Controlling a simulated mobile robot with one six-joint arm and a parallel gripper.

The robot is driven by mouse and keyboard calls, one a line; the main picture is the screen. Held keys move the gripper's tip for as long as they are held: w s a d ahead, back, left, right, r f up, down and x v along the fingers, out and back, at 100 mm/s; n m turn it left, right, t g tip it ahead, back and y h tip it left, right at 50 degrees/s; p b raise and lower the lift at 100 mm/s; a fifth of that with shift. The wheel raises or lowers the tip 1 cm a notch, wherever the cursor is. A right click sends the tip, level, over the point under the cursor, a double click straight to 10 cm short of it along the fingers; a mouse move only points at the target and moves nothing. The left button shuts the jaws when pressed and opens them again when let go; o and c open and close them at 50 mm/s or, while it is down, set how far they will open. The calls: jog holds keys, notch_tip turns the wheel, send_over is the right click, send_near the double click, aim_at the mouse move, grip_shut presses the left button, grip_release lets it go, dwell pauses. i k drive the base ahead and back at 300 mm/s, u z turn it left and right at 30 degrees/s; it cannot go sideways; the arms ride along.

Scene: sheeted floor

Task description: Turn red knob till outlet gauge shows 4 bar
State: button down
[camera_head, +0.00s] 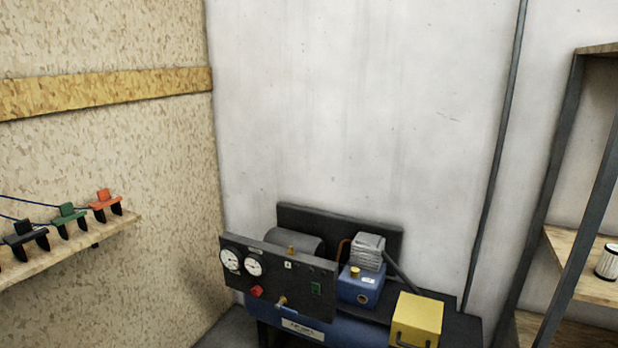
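The red knob (257,291) sits low on the dark front panel (308,279) of a compressor in the corner. Two round white gauges are on the panel's left part: a left gauge (230,260) and a right gauge (253,267), both above the knob. Their needles and scales are too small to read, and I cannot tell which is the outlet gauge. A brass outlet fitting (282,301) sticks out right of the knob. My gripper is not in view.
The compressor has a blue tank (343,330) and a yellow box (416,320) at its right. A wall shelf (75,246) with black, green and orange clamps juts out at left. A metal-framed rack (566,170) stands at right. A pale wall is behind.

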aim_at(257, 290)
jog(key=z, duration=1.15)
jog(key=k, duration=0.15)
jog(key=u, duration=3.3)
jog(key=i, duration=0.8)
jog(key=u, duration=0.4)
